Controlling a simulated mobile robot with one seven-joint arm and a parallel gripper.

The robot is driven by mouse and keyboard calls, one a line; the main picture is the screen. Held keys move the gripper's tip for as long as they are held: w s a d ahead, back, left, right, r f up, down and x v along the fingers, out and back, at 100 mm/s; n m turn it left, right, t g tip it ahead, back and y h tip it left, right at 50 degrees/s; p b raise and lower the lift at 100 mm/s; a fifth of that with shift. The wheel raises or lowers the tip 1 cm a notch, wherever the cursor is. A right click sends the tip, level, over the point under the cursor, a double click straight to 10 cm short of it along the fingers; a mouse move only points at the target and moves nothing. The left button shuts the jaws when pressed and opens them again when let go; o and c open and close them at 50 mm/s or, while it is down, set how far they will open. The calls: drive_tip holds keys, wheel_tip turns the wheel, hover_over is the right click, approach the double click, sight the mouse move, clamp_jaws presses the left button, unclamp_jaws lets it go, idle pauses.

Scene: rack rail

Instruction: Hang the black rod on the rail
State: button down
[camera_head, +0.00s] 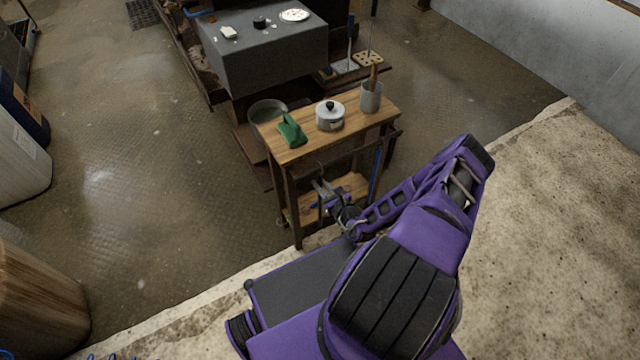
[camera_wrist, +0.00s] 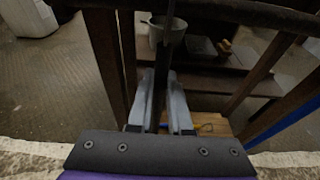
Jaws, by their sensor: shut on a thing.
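My gripper (camera_head: 325,190) is in front of the small wooden table, below its top. In the wrist view its two grey fingers (camera_wrist: 162,103) are shut on the black rod (camera_wrist: 169,22), a thin dark bar that runs roughly upright between them. Its lower part is hard to make out. The rail (camera_wrist: 235,11) is a dark bar crossing the top of the wrist view. In the head view the rail (camera_head: 345,152) runs along the table's front, just under the top. Whether the rod touches the rail, I cannot tell.
The tabletop (camera_head: 310,148) holds a green object (camera_head: 291,130), a lidded pot (camera_head: 330,116) and a grey utensil cup (camera_head: 371,97). A blue bar (camera_head: 376,165) hangs at the table's right. A lower shelf (camera_wrist: 216,126) carries small tools. A grey block (camera_head: 262,62) stands behind.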

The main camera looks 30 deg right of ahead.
drive_tip(key=shift+r, duration=0.15)
drive_tip(key=shift+s+r+p, duration=0.5)
drive_tip(key=shift+r+p, duration=0.1)
drive_tip(key=shift+p, duration=0.2)
